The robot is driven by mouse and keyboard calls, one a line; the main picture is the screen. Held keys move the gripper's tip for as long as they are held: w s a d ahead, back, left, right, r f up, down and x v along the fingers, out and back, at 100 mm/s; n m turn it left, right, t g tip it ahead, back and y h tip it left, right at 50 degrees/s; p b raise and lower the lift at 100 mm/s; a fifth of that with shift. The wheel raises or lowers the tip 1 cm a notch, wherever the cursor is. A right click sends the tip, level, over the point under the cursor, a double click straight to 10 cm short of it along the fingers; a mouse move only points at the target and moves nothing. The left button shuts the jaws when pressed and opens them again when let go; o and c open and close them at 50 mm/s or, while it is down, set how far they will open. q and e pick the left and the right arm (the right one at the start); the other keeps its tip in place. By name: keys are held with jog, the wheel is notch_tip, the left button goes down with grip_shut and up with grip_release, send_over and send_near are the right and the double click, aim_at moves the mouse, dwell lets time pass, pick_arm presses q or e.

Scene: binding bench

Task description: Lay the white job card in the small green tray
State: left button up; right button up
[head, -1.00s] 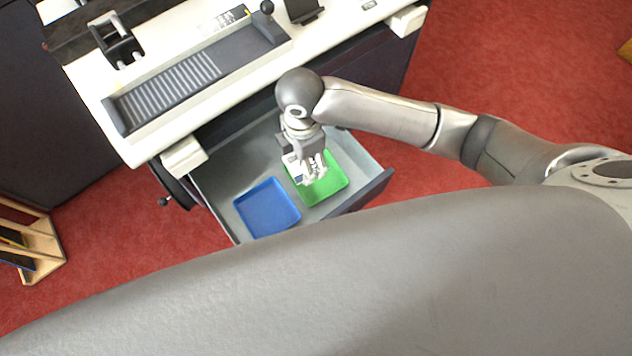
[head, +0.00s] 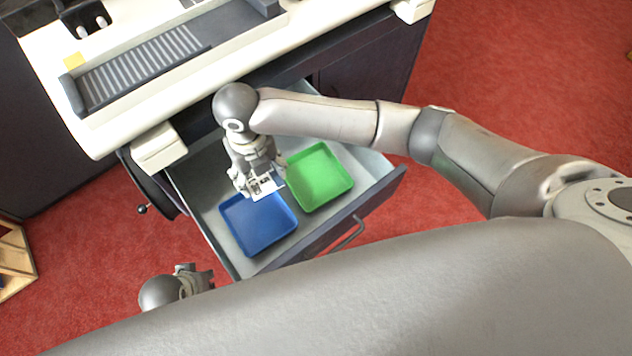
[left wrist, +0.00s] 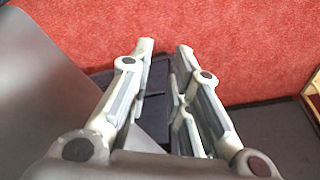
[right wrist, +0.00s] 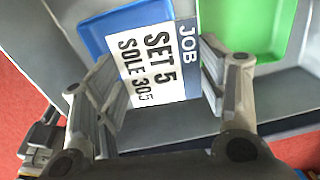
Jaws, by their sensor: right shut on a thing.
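The white job card (head: 265,186) is gripped in my right gripper (head: 258,184), above the far edge of the blue tray in the open drawer. My left gripper (left wrist: 165,50) is open and empty, low at the left, outside the drawer.
The blue tray (head: 258,222) lies empty beside the green one. The grey drawer (head: 215,170) is pulled out, its front wall and handle (head: 348,232) facing me. The white bench (head: 95,135) with a ribbed grey machine bed stands behind. Red carpet is free to the right.

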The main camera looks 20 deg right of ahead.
jog(key=b, duration=0.2)
send_near(321, 188)
jog(key=a+r, duration=0.1)
jog(key=a, duration=0.4)
jog(key=d+f, duration=0.2)
jog(key=shift+d+f, duration=0.4)
jog(key=shift+d+f+b, duration=0.3)
jog(key=shift+d+f, duration=0.05)
jog(key=shift+d+f+b, duration=0.45)
jog(key=shift+d+f, duration=0.5)
jog(key=shift+f, duration=0.25)
pick_arm(q)
jog(key=b+v, duration=0.1)
jog(key=v, duration=0.7)
jog(key=shift+w+r+t, duration=0.3)
pick_arm(e)
jog(key=shift+a+f, duration=0.15)
jog(key=shift+f, duration=1.1)
pick_arm(q)
jog(key=shift+a, duration=0.15)
pick_arm(e)
jog(key=shift+f, duration=0.1)
jog(key=o, duration=0.7)
